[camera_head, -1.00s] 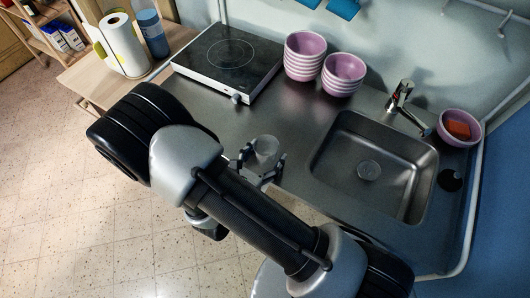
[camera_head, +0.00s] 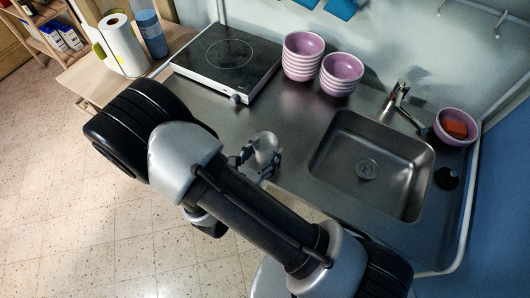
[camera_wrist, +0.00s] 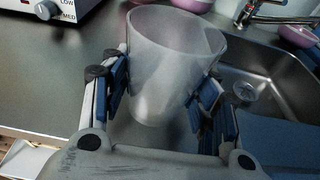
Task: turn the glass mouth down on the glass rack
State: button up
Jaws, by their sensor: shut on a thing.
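The glass (camera_wrist: 168,75) is a clear, frosted-looking tumbler between the blue-padded fingers of my gripper (camera_wrist: 162,98) in the wrist view. My gripper is shut on its sides. The glass is mouth up and tilted, its wide rim at the top of that view. In the head view the glass (camera_head: 264,150) shows small and pale in my gripper (camera_head: 260,160), over the counter's front edge, left of the sink. I cannot make out a glass rack in either view.
The steel counter (camera_head: 255,115) holds a hob (camera_head: 226,55), two stacks of pink bowls (camera_head: 302,57) (camera_head: 341,73) and a sink (camera_head: 372,165) with a tap (camera_head: 398,95). A pink bowl (camera_head: 456,127) with an orange sponge stands right of the tap. The counter's middle is clear.

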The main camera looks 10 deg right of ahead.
aim_at(271, 138)
jog(key=shift+r+p, duration=1.4)
jog(key=shift+r, duration=0.85)
jog(key=w+d+r+m+g+h+b, duration=0.2)
jog(key=w+d+r+m+b, duration=0.3)
jog(key=m+b, duration=0.6)
jog(key=w+d+b, duration=0.2)
jog(key=d, duration=0.1)
jog(key=shift+d+r+m+g, duration=0.2)
jog(key=shift+r+m+g, duration=0.1)
jog(key=shift+r, duration=0.05)
